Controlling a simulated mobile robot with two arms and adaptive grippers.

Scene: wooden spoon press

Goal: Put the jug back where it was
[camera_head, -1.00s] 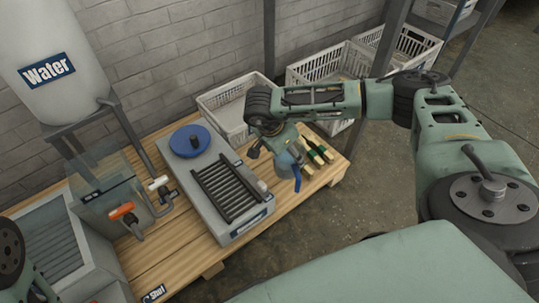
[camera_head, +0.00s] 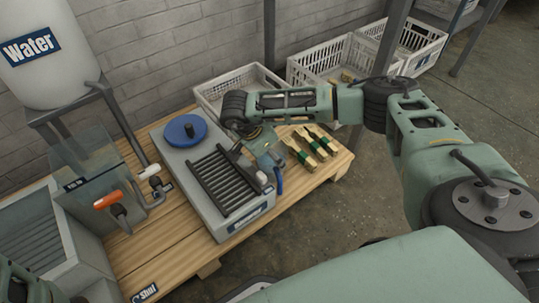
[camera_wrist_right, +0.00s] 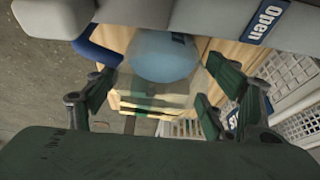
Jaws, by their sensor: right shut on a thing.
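The jug (camera_head: 279,180), with its blue handle, is at the right side of the grey press in the head view, mostly hidden by my right gripper (camera_head: 264,152). In the right wrist view the jug (camera_wrist_right: 163,55) shows as a rounded pale blue shape, its blue handle (camera_wrist_right: 95,52) to the left. My right gripper's dark fingers (camera_wrist_right: 152,100) are on either side of it, shut on it. I cannot tell whether the jug touches the table. My left gripper is not in view; only a bit of the left arm shows at the lower left.
The grey press (camera_head: 190,185) with black bars and a blue disc (camera_head: 185,130) stands on the wooden table (camera_head: 175,245). Several wooden pieces with green bands (camera_head: 311,143) lie right of the jug. White crates (camera_head: 318,62) stand behind. A water tank (camera_head: 50,50) with taps is at left.

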